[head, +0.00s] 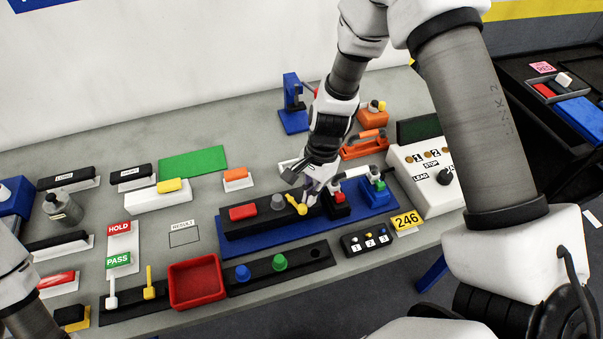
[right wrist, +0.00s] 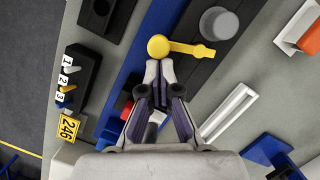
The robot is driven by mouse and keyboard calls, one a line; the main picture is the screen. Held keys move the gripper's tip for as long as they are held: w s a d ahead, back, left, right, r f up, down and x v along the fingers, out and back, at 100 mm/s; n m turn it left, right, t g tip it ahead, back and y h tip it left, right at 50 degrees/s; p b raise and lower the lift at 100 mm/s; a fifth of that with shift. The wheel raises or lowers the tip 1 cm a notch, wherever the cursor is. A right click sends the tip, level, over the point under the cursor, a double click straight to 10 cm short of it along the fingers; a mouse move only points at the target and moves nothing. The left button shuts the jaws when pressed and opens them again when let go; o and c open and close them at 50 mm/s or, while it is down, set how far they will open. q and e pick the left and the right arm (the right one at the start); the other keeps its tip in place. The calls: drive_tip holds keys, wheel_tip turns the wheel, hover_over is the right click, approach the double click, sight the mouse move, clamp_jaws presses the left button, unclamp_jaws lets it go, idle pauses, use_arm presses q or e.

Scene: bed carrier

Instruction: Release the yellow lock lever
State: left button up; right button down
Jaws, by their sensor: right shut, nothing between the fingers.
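The yellow lock lever (head: 297,205) sits on a black block (head: 262,222) on a blue base plate, right of a grey cylinder (head: 278,202) and a red block. My right gripper (head: 309,198) is shut and empty, pointing down beside the lever. In the right wrist view its fingertips (right wrist: 158,70) are right at the knob; I cannot tell whether they touch. My left gripper is out of the head view.
Right of the lever are a red-and-black part (head: 336,205) and a blue part (head: 374,192). A white control box (head: 428,178) stands farther right. Grey table is bare around the RESULT outline.

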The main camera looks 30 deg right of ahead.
drive_tip(key=shift+s+a+m, duration=0.2)
drive_tip(key=shift+m, duration=0.2)
drive_tip(key=shift+w, duration=0.45)
drive_tip(key=shift+w+a, duration=0.35)
